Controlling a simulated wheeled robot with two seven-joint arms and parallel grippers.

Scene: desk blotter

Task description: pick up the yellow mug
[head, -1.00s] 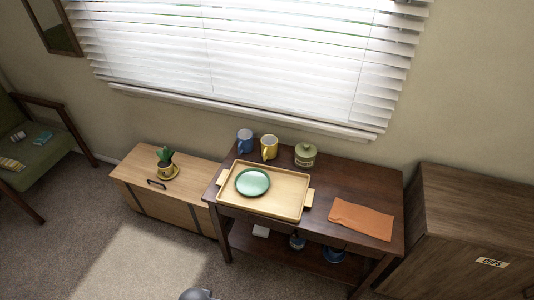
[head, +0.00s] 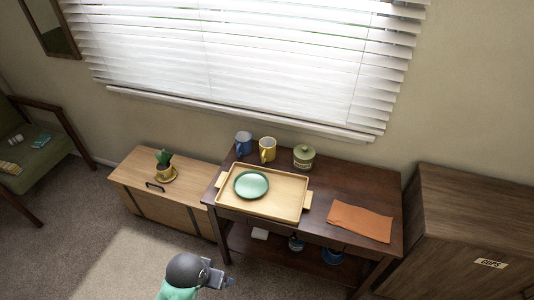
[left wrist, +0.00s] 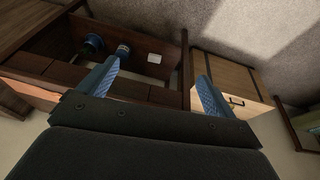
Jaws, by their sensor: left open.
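The yellow mug (head: 267,149) stands upright at the back of the dark wooden table (head: 352,178), behind the tray and just right of a blue mug (head: 243,143). My left gripper (head: 229,282) is low at the bottom of the head view, in front of the table and well apart from the yellow mug. In the left wrist view its two blue fingers (left wrist: 156,88) are spread with nothing between them. The yellow mug does not show in that view. My right gripper is in neither view.
A wooden tray (head: 288,208) with a green plate (head: 251,184) lies in front of the mugs. A green lidded jar (head: 304,156) stands right of the yellow mug. An orange cloth (head: 360,221) lies at the right. A low cabinet (head: 134,179) with a potted cactus (head: 164,165) stands left.

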